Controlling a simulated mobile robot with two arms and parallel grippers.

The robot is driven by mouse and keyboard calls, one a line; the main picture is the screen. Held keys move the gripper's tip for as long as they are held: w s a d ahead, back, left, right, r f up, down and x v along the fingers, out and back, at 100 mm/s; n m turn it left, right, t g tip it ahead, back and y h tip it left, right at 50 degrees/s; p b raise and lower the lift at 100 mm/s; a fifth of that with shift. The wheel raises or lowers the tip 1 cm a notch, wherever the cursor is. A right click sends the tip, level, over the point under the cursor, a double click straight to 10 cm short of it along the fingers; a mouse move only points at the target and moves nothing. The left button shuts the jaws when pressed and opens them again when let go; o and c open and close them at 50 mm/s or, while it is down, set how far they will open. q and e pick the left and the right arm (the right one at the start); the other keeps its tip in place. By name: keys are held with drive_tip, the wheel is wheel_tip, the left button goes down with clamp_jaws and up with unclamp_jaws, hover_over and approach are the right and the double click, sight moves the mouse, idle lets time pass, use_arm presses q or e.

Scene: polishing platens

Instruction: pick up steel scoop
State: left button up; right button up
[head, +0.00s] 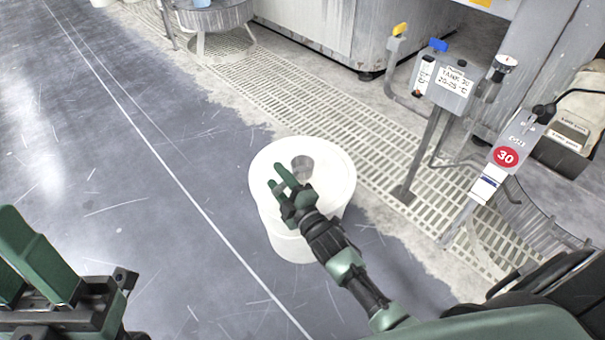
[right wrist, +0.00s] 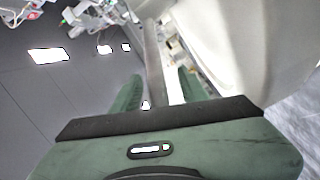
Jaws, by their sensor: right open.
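A small round grey metal-looking shape (head: 302,166) shows at the top of a white drum (head: 292,240) in the head view. It may be the steel scoop, but I cannot make out a handle. My right gripper (head: 277,178) is open, its two green fingers apart over the left part of the drum's top, just left of the grey shape. In the right wrist view, a grey strip shows between the fingers (right wrist: 156,90); I cannot tell what it is. My left gripper (head: 28,245) is at the lower left, far from the drum, its jaw gap unclear.
A control post labelled TANK 30 (head: 445,82) and a post with a red 30 sign (head: 506,156) stand right of the drum. Floor grating (head: 385,155) runs behind it. The dark floor (head: 120,130) to the left is clear.

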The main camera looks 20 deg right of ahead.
drive_tip(key=shift+w, duration=0.35)
clamp_jaws()
idle(1.2)
